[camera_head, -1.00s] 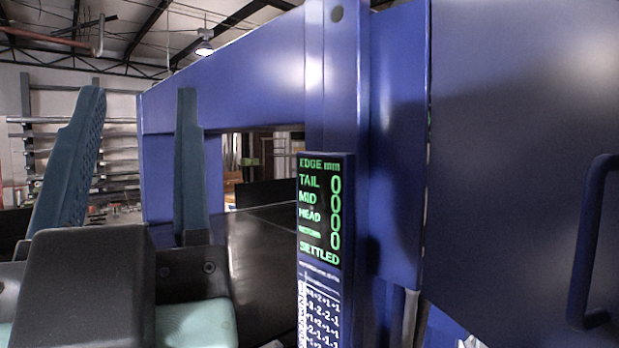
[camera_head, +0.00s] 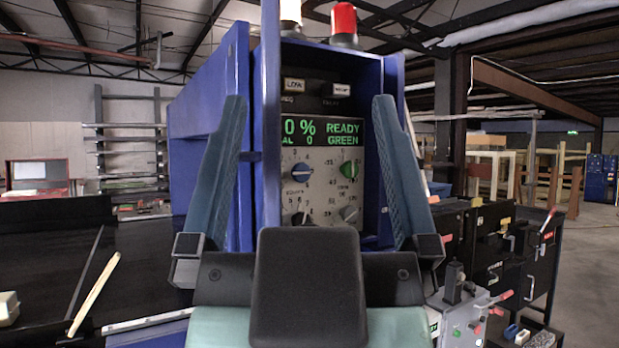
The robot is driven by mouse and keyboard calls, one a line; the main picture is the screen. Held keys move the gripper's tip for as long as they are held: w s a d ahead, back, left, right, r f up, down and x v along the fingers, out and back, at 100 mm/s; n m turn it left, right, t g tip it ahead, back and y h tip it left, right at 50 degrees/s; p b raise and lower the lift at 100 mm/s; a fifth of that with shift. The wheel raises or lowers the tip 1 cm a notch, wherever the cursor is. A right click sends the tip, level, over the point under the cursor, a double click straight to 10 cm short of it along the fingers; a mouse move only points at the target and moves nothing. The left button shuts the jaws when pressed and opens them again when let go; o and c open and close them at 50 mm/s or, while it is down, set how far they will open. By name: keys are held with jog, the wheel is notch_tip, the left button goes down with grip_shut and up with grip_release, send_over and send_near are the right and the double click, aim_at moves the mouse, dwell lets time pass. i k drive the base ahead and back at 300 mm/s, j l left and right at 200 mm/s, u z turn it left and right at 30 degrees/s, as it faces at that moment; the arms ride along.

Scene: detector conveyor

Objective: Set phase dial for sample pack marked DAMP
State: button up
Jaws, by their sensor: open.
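A control panel (camera_head: 323,194) sits inside a blue cabinet straight ahead. It carries a blue knob (camera_head: 300,172), a green knob (camera_head: 348,170), and a dark knob (camera_head: 299,218) and a grey knob (camera_head: 349,213) below. Their small labels are too blurred to tell which is the phase dial. The display (camera_head: 321,133) above shows "0 %", "AL 0", "READY" and "GREEN", its left part hidden. My gripper (camera_head: 310,100) is open and empty, its fingers framing the panel. I cannot tell whether it touches anything. No pack marked DAMP can be read.
A white lamp (camera_head: 290,12) and a red lamp (camera_head: 343,22) top the cabinet. A dark belt surface on the left bears a pale stick (camera_head: 94,292) and a small whitish block (camera_head: 8,308). A grey control box (camera_head: 468,318) and black cabinets (camera_head: 490,245) stand right. Open floor lies beyond.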

aim_at(349, 214)
jog(key=i+l, duration=0.2)
jog(key=l, duration=0.15)
jog(key=i+l, duration=0.15)
jog(key=l, duration=0.2)
jog(key=i+l+u, duration=0.15)
jog(key=l, duration=0.2)
jog(key=i+l+u, duration=0.2)
jog(key=l, duration=0.15)
jog(key=l+u, duration=0.15)
jog(key=l, duration=0.2)
jog(key=i+l+u, duration=0.15)
jog(key=l, duration=0.25)
jog(key=u, duration=0.85)
jog(key=i+l+u, duration=0.15)
jog(key=u, duration=0.15)
jog(key=i+l+u, duration=0.1)
jog(key=l+u, duration=0.15)
jog(key=l, duration=0.1)
